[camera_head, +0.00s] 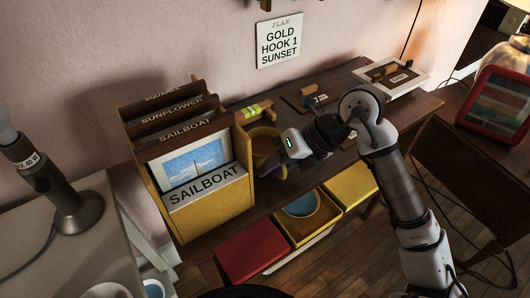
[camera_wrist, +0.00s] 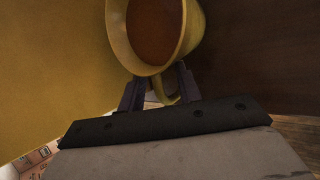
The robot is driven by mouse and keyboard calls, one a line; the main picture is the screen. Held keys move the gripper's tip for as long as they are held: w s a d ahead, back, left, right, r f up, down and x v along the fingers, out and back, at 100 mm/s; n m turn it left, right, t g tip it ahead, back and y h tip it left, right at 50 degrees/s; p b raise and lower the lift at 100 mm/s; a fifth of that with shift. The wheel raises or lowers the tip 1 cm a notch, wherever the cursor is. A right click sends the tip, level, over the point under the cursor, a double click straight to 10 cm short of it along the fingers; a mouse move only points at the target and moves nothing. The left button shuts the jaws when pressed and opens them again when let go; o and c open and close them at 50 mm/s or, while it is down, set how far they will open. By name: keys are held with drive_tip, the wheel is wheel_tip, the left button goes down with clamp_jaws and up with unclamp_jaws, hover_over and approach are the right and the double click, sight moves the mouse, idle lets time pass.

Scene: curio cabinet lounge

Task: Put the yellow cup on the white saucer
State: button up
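The yellow cup (camera_head: 264,141), reddish-brown inside, is on the dark wooden table beside the yellow card box. In the wrist view the cup (camera_wrist: 113,28) is close ahead, with its handle (camera_wrist: 167,98) toward me. My gripper (camera_head: 270,170) is at the cup's near side, partly hidden in the head view. In the wrist view its two dark fingers (camera_wrist: 160,88) stand apart with the handle between them; a gap shows beside the handle. A white round rim (camera_head: 106,290) at the lower left may be the white saucer; it is cut off by the frame edge.
The yellow box (camera_head: 215,222) with upright SAILBOAT cards stands close left of the cup. A yellow-green striped item (camera_head: 253,110) lies behind. Red (camera_head: 251,252) and yellow (camera_head: 350,190) bins sit below the table's front edge. A lamp (camera_head: 72,210) stands at left.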

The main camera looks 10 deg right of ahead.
drive_tip(key=shift+a, duration=0.1)
clamp_jaws()
idle(0.4)
